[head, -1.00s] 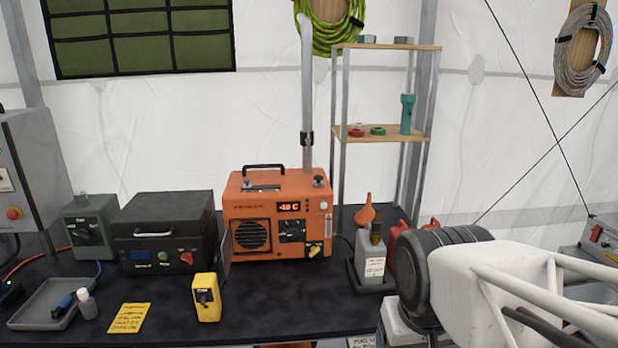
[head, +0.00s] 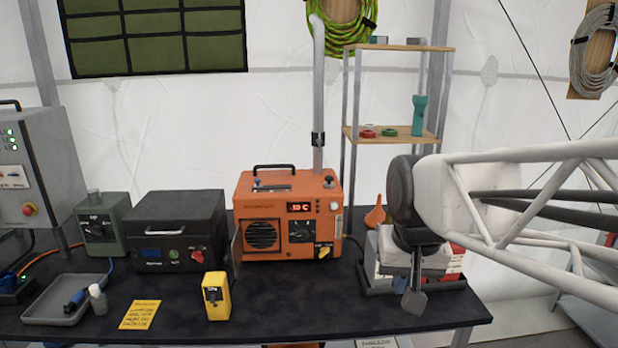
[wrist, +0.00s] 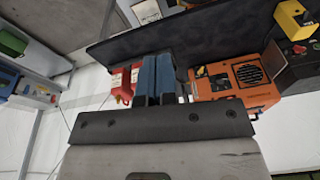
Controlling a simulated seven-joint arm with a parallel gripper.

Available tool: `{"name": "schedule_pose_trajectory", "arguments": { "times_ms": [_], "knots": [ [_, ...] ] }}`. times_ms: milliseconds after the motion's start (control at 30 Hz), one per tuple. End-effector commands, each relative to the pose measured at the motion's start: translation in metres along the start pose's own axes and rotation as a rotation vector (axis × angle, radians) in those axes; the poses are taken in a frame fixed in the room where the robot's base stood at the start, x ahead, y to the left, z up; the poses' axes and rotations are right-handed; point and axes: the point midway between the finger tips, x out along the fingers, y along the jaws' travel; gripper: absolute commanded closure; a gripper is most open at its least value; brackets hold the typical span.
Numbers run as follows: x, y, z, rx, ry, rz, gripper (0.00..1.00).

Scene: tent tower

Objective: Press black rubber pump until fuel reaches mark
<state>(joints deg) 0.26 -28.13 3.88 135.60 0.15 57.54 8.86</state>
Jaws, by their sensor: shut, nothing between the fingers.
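The orange heater (head: 285,222) stands on the dark table, its display lit red. A small black knob (head: 329,181), which looks like the rubber pump, sits on its top right. Any fuel level or mark is too small to read. My gripper (head: 413,303) is shut and empty, pointing down in front of the tray at the table's right, apart from the heater. In the wrist view its two blue fingers (wrist: 158,78) are together, with the heater (wrist: 245,80) on their right.
A dark tray (head: 455,284) with containers lies behind my gripper. An orange funnel (head: 375,217) and a shelf rack (head: 400,135) stand right of the heater. A vertical pipe (head: 318,100) rises behind it. A yellow box (head: 216,296) stands in front. Table between heater and tray is clear.

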Motion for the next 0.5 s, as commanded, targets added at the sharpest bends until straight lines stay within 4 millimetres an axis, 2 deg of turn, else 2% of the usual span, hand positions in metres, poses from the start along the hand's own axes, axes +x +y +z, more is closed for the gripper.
{"name": "schedule_pose_trajectory", "arguments": {
  "times_ms": [100,500],
  "knots": [
    [-0.008,-0.005,-0.026,0.036,-0.011,-0.001,1.00],
    [-0.027,-0.022,-0.108,0.159,-0.048,-0.004,1.00]
  ]
}}
